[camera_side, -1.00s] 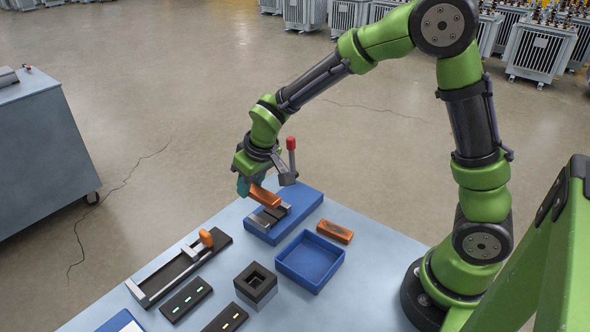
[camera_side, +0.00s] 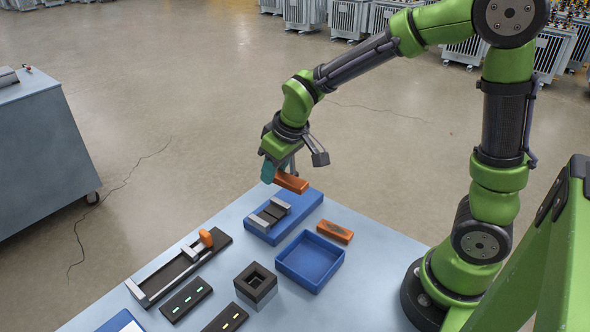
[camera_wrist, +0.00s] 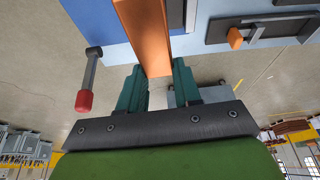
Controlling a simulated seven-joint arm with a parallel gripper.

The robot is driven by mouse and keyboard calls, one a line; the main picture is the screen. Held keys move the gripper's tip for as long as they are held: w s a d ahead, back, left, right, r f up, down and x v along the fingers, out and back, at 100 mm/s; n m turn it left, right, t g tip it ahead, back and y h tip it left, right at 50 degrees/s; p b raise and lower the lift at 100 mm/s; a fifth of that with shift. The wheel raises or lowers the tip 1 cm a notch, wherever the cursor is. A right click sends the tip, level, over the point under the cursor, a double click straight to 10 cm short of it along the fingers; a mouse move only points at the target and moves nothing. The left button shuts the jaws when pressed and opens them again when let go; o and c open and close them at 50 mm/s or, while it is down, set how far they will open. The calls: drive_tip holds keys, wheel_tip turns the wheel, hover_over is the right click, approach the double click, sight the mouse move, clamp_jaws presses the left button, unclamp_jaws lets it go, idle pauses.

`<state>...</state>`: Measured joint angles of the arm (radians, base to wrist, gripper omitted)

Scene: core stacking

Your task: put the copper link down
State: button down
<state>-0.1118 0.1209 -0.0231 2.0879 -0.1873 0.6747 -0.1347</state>
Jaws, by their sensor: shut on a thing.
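My gripper (camera_side: 277,174) is shut on the copper link (camera_side: 292,183), an orange-brown bar. It holds the link in the air above the blue fixture (camera_side: 261,232), which has grey metal blocks (camera_side: 269,213) on top. The link looks apart from the fixture. In the wrist view the link (camera_wrist: 146,32) extends forward from between my teal fingers (camera_wrist: 159,88). A lever with a red handle (camera_wrist: 85,101) shows to the left there; it is hidden in the side view.
A second copper-coloured bar (camera_side: 335,231) lies on the table right of the fixture. An empty blue tray (camera_side: 329,279), a black square block (camera_side: 256,282), a black rail with an orange knob (camera_side: 206,238) and dark strips (camera_side: 186,299) stand nearby.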

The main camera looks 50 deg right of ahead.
drive_tip(key=s+d+r, duration=0.3)
drive_tip(key=r, duration=0.2)
drive_tip(key=s+a+f+n, duration=0.2)
drive_tip(key=s+a+f+n+y, duration=0.1)
drive_tip(key=s+a+f, duration=0.1)
drive_tip(key=a, duration=0.1)
drive_tip(key=shift+f+n, duration=0.1)
drive_tip(key=shift+n, duration=0.3)
drive_tip(key=n+g+y, duration=0.3)
drive_tip(key=n+g, duration=0.1)
drive_tip(key=n, duration=0.9)
hover_over(295, 276)
drive_tip(key=d, duration=0.2)
wheel_tip(295, 276, down, 4)
drive_tip(key=shift+n, duration=0.3)
wheel_tip(295, 276, down, 7)
drive_tip(key=shift+w+f, duration=0.1)
drive_tip(key=shift+f, duration=0.1)
drive_tip(key=shift+f, duration=0.1)
